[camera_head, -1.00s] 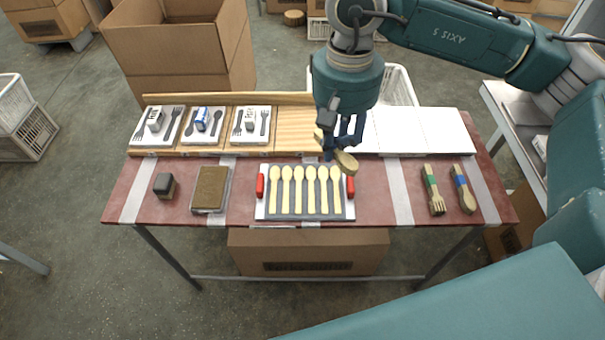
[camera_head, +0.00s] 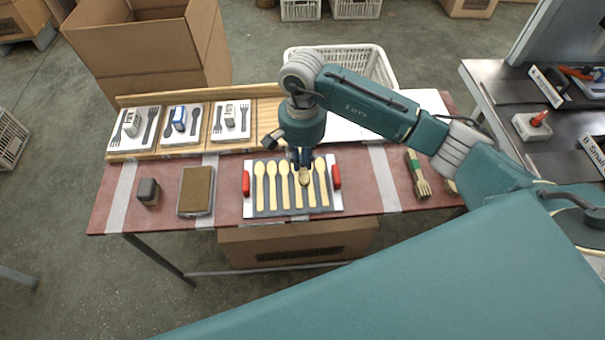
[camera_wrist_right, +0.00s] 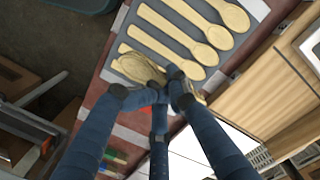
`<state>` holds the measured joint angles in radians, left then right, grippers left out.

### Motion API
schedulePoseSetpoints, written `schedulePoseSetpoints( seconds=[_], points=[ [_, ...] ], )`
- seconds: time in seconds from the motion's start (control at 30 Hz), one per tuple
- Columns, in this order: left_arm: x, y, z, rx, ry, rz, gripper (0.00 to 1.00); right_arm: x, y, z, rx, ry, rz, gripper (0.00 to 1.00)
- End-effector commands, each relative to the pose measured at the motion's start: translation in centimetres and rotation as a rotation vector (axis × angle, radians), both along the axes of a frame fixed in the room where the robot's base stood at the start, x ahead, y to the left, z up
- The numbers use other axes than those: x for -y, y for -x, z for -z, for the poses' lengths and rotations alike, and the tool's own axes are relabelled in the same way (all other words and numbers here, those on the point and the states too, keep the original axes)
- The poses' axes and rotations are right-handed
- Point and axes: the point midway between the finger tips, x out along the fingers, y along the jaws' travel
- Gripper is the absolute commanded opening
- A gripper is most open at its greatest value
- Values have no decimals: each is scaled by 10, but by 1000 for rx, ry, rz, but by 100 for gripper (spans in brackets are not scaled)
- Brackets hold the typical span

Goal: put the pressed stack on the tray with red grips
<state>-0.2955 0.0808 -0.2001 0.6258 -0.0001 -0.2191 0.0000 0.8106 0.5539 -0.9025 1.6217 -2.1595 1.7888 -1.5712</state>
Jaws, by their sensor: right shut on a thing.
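The tray with red grips (camera_head: 247,208) lies on the red table, with several pale wooden spoons in a row on its grey insert. My right gripper (camera_head: 303,160) is over the tray's back part, right of its middle. It is shut on the pressed stack (camera_head: 304,178), a darker wooden spoon-shaped bundle whose bowl end points toward the tray front. The stack also shows in the right wrist view (camera_wrist_right: 138,68), held between the blue fingers beside the spoon row. I cannot tell whether it touches the tray. My left gripper is not in view.
A wooden rack (camera_head: 195,150) with cutlery cards runs along the table's back. A brown block in a clear tray (camera_head: 196,190) and a dark block (camera_head: 148,190) lie left. Banded wooden forks (camera_head: 418,175) lie right, partly near my arm.

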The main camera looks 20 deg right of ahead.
Motion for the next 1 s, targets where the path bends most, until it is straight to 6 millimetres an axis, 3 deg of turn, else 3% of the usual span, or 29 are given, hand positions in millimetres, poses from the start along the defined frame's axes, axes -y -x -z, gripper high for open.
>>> schedulePoseSetpoints(
  seconds=[0.27,0.5,1.0],
  points=[
    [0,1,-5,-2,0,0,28,0,0,24,-1,-1,-1,0],
    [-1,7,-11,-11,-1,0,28,0,1,57,-2,-1,0,0],
    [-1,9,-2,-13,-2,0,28,0,0,68,1,0,-3,0]
  ],
)
